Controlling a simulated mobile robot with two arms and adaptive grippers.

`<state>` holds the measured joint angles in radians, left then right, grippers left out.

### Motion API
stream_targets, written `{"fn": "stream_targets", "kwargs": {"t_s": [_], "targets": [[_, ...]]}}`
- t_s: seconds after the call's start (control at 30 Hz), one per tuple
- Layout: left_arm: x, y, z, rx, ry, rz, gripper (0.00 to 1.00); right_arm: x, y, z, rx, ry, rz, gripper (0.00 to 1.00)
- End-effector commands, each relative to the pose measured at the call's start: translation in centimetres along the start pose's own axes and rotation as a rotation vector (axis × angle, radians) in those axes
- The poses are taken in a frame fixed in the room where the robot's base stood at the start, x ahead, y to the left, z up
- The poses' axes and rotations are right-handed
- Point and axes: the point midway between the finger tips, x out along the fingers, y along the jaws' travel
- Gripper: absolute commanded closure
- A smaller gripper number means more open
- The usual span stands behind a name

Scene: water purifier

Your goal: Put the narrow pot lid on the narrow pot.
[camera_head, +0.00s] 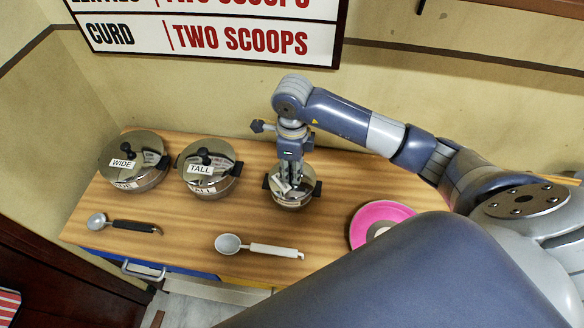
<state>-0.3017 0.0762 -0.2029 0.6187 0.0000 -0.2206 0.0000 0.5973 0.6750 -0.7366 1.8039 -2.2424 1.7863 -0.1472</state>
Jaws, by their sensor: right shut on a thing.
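The narrow pot (291,202) is a small silver pot with dark side handles on the wooden counter, right of the two lidded pots. My right gripper (289,181) points straight down over it and is shut. The narrow pot lid (301,190) shows as a shiny disc with a pale label under the fingers, at the pot's top. The fingers hide its knob. I cannot tell whether the lid rests fully on the rim or is just above it. My left gripper is not in view.
A pot with a lid marked WIDE (133,151) and one with a lid marked TALL (207,163) stand at left. A black-handled ladle (122,225), a white-handled ladle (258,247) and a pink plate (374,217) lie toward the front. A sign (210,32) hangs behind.

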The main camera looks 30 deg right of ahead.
Motion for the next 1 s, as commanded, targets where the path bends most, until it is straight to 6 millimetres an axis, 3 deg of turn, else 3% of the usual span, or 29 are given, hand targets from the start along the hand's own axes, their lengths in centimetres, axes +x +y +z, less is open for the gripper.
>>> {"fn": "stream_targets", "kwargs": {"t_s": [1.0], "targets": [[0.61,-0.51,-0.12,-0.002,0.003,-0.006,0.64,-0.02,0.01,0.01,0.001,0.0,0.0,1.0]]}}
